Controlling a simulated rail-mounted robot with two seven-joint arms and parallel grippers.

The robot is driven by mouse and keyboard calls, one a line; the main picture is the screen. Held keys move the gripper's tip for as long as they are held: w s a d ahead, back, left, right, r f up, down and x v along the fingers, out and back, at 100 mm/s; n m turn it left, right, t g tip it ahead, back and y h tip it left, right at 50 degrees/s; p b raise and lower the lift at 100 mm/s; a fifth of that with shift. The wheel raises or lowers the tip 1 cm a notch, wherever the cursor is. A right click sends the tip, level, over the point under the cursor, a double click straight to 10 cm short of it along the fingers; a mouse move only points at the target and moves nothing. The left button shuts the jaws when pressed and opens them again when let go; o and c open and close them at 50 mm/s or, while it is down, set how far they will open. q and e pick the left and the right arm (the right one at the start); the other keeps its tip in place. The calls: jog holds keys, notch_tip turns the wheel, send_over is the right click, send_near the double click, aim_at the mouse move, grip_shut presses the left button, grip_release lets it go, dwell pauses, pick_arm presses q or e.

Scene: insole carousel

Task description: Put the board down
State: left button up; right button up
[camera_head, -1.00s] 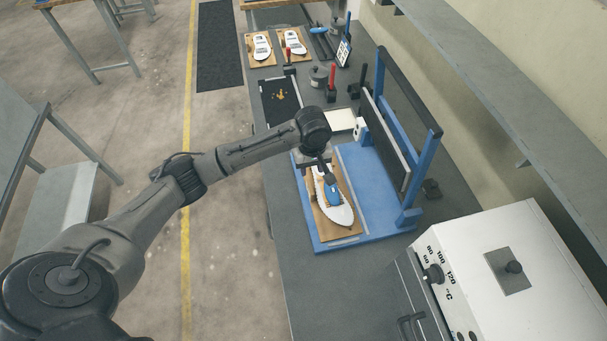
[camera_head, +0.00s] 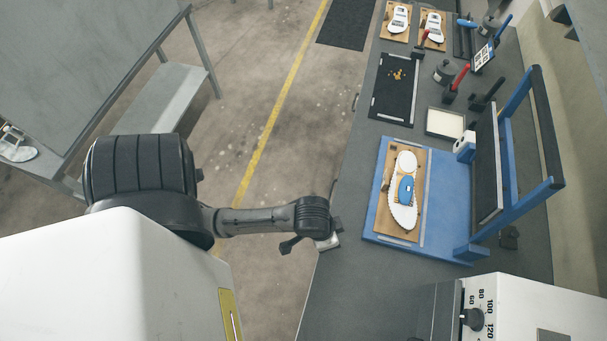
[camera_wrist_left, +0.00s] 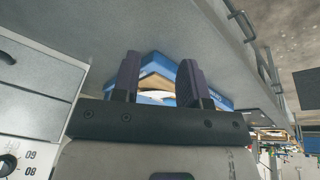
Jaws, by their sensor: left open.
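The wooden board (camera_head: 411,226) lies flat on the blue base (camera_head: 447,200) of the frame, with a white insole (camera_head: 402,214) and a blue pad (camera_head: 405,188) on it. My left gripper (camera_head: 328,241) is at the left edge of the workbench, clear of the board and left of the blue base. In the left wrist view its two dark fingers (camera_wrist_left: 158,68) stand apart with nothing held between them. Beyond them, partly hidden, are the board (camera_wrist_left: 154,82) and the blue base (camera_wrist_left: 153,63). My right gripper is in no view.
The blue upright frame (camera_head: 517,98) stands right of the board. A white box with a temperature dial (camera_head: 473,319) is at the lower right. A dark mat (camera_head: 394,88), a white tray (camera_head: 445,123) and two more boards (camera_head: 385,33) lie farther back. Bench front-left is clear.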

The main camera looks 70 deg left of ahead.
pick_arm(q)
jog(key=s+a+r+m+y, duration=0.1)
jog(key=s+a, duration=0.1)
jog(key=s, duration=0.4)
jog(key=shift+s+a+r+m, duration=0.15)
jog(key=shift+r+m, duration=0.15)
jog(key=shift+c, duration=0.2)
dwell(0.8)
